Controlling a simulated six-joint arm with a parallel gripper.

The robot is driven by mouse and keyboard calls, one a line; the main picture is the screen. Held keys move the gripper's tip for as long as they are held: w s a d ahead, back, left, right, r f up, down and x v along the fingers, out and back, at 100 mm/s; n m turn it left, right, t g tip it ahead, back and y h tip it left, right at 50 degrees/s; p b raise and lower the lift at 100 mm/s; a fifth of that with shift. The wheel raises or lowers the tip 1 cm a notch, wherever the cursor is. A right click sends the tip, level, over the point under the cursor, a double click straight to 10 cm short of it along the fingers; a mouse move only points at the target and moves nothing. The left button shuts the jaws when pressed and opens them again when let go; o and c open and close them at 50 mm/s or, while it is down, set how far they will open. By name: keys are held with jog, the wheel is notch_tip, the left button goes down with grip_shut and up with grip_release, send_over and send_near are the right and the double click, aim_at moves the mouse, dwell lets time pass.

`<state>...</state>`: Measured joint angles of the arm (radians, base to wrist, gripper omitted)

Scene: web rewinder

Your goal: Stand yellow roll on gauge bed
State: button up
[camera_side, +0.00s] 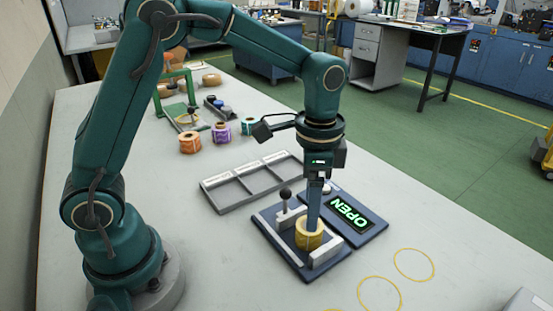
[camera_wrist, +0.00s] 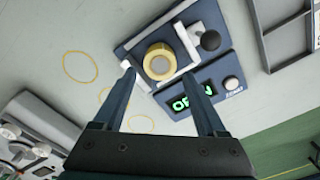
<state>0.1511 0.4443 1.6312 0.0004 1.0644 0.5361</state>
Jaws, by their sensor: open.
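The yellow roll (camera_side: 309,240) stands on end on the blue gauge bed (camera_side: 308,274), between pale rails and a pale block. In the wrist view, my gripper (camera_wrist: 158,74) is open, with the fingertips apart near the roll's lower edge. Whether either finger touches it I cannot tell.
A black-knobbed lever (camera_side: 285,193) stands on the bed's far side. A green OPEN display (camera_side: 350,212) lies to its right. A grey divided tray (camera_side: 210,191) is behind. Purple (camera_side: 221,133), orange (camera_side: 189,142) and teal (camera_side: 248,126) rolls stand farther back. The front table, with yellow circles (camera_side: 413,264), is clear.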

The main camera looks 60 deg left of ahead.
jog(key=s+a+r+n+t, duration=0.25)
jog(key=s+r, duration=0.35)
jog(key=r, duration=0.4)
jog(key=s+a+f+n+t, duration=0.2)
jog(key=s+n+t, duration=0.1)
jog(key=s+n, duration=0.2)
jog(key=shift+s+f, duration=0.3)
jog(key=shift+s, duration=0.8)
